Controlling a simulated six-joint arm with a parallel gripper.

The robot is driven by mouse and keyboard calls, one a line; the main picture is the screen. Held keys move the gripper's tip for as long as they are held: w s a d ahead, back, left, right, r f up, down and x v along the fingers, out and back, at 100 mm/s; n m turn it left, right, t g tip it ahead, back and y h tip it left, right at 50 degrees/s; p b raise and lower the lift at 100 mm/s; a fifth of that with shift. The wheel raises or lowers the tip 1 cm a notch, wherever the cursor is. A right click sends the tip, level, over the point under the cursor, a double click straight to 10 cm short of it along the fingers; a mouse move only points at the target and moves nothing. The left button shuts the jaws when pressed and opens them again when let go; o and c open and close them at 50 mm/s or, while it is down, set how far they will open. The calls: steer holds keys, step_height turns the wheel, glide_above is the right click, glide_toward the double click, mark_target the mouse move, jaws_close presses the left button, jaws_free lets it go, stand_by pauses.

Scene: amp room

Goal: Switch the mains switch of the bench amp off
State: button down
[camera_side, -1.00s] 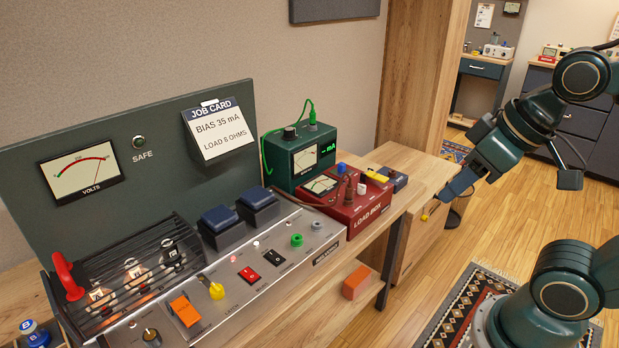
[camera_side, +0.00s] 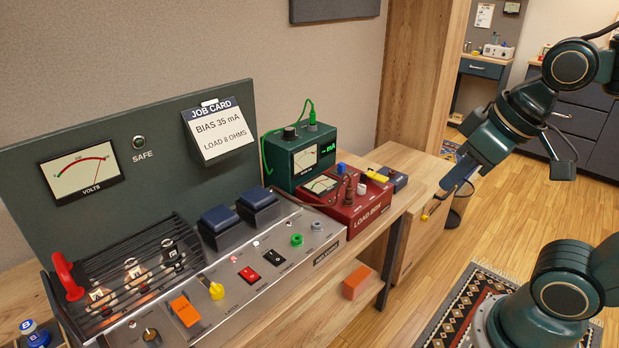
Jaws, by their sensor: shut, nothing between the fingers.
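The bench amp (camera_side: 330,246) stands on the wooden bench, with a sloping grey front panel. My gripper (camera_side: 442,192) is shut and empty, well to the right of the amp, in front of the wooden cabinet.
A red load box (camera_side: 365,212) and a green meter box (camera_side: 300,158) with a green lead stand right of the amp. A red handle (camera_side: 66,277) rises by the slotted valve cage (camera_side: 135,270). An orange block (camera_side: 356,283) lies on the lower shelf.

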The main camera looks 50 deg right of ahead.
steer(key=w+a+r+g, duration=0.2)
steer(key=w+a+r, duration=0.1)
steer(key=w, duration=0.6)
steer(key=g, duration=0.5)
glide_above(253, 275)
steer(key=w, duration=0.2)
step_height(253, 275, down, 16)
steer(key=shift+f, duration=0.55)
steer(key=shift+f, duration=0.1)
steer(key=f, duration=0.4)
steer(key=s+f, duration=0.1)
steer(key=f, duration=0.8)
steer(key=shift+s+f, duration=0.35)
